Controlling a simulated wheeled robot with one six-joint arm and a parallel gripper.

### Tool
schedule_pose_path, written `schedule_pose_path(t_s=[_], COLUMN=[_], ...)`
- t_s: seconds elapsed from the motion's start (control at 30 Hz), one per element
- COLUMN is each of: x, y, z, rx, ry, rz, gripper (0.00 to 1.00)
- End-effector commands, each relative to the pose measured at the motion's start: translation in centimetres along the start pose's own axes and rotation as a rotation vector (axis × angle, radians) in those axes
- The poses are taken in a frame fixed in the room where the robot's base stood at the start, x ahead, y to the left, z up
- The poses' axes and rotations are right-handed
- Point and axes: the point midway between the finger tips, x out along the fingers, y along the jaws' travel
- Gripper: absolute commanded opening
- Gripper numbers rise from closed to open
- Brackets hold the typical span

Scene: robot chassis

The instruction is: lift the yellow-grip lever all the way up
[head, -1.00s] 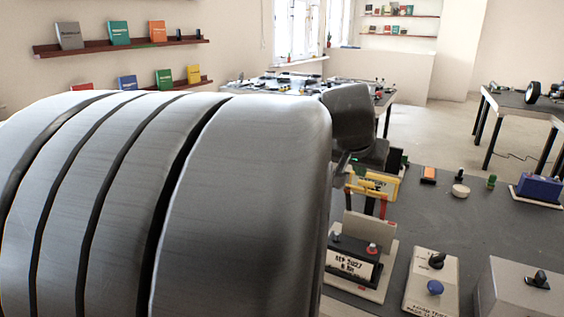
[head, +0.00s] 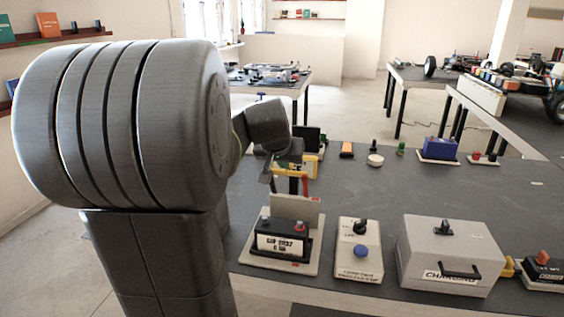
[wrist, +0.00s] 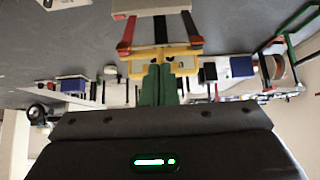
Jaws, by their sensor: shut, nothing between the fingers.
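The lever has red side arms (head: 305,185) and a yellow grip (head: 310,170), by a pale upright panel (head: 296,207) on the bench's left part. My arm partly hides the grip in the head view. The lever's exact angle is unclear.
A black battery-like box (head: 282,240) stands before the panel. To its right are a beige switch box (head: 358,250) and a grey charging box (head: 450,255). A blue box (head: 438,149) and small knobs stand farther back. The bench's middle is clear.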

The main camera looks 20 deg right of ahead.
Motion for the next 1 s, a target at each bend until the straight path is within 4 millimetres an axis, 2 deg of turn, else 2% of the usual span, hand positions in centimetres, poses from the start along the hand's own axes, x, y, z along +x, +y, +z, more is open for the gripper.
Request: schedule_pose_path(t_s=[0.17,0.47,1.0], x=[-0.1,-0.1,1.1], y=[0.0,0.1,0.0], z=[-0.2,-2.1,-5.3], rx=[0.000,0.002,0.002], ry=[-0.005,-0.083,-0.255], rz=[0.000,0.003,0.002], gripper=[0.00,0.00,0.00])
